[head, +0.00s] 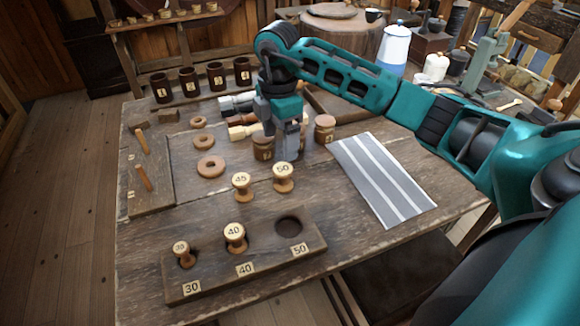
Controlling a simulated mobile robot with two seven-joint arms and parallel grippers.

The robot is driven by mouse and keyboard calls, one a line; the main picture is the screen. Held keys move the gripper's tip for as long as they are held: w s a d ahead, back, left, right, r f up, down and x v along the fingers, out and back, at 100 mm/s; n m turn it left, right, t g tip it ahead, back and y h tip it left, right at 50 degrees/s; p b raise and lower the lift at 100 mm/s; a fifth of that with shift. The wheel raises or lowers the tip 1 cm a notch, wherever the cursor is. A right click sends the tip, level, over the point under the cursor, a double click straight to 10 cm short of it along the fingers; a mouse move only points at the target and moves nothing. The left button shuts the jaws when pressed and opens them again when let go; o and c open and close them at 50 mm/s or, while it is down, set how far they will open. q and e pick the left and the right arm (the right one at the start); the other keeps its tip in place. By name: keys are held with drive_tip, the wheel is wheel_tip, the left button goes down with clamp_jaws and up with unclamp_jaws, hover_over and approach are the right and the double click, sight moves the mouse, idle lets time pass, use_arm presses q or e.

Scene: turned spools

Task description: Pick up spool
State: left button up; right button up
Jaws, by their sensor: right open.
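A turned wooden spool marked 50 (283,179) stands upright on the table. A spool marked 45 (242,188) stands just left of it. A wooden rack (270,258) at the front has places labelled 30, 40 and 50. A spool that appears to read 35 (184,255) is at the 30 place, and a spool marked 40 (235,238) is at the 40 place. The hole at 50 (289,225) is empty. My right gripper (287,155) points down, open, just behind and above the spool marked 50; its fingers are partly hidden. My left gripper is out of view.
Wooden rings (210,167) and a pegged board (150,190) lie to the left. Lidded jars (324,129) and dark cylinders stand close around my right gripper. A striped grey cloth (381,180) lies to the right. Numbered dark cups (189,83) stand at the back.

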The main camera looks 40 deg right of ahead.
sight(284, 168)
drive_tip(key=shift+d, duration=0.15)
wheel_tip(284, 168, down, 7)
drive_tip(key=shift+f+b, duration=0.2)
drive_tip(key=shift+b, duration=0.15)
drive_tip(key=shift+d+f+b, duration=0.15)
drive_tip(key=shift+f, duration=1.25)
drive_tip(key=shift+d+f+b, duration=0.15)
drive_tip(key=shift+f, duration=1.2)
drive_tip(key=shift+w+r, duration=0.1)
drive_tip(key=c, duration=1.1)
